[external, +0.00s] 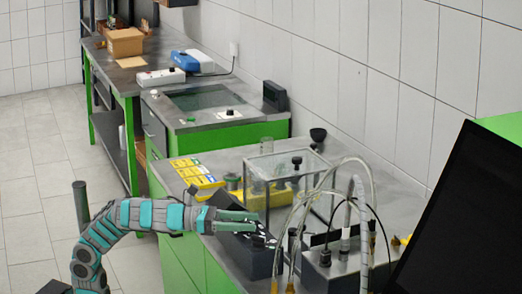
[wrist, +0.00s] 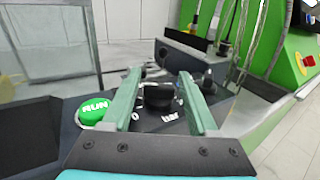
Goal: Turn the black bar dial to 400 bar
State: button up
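The black bar dial (wrist: 158,97) sits on a dark sloped panel, with white markings and the word "bar" beside it. In the wrist view it lies between the two teal fingers of my gripper (wrist: 157,84). The fingers are apart, with gaps showing on both sides of the dial. I cannot tell how far the fingertips are above the panel. The dial's pointer and most of its scale are too small or hidden to read. In the external view my gripper (external: 247,222) is over the dark control box (external: 252,258), and the dial is not clear there.
A green RUN button (wrist: 93,110) is just left of my left finger. Another black knob (wrist: 207,85) is near the right fingertip. A clear tank (external: 287,175) and looping hoses (external: 345,180) stand close behind the box.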

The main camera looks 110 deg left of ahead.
grip_shut()
jog(key=shift+r+h, duration=0.1)
jog(key=shift+h, duration=0.2)
jog(key=shift+a+m+t+h+p, duration=0.15)
jog(key=shift+m+t+h+p, duration=0.15)
jog(key=shift+m+h+p, duration=1)
jog(key=shift+h, duration=0.7)
jog(key=shift+o, duration=1.5)
grip_release()
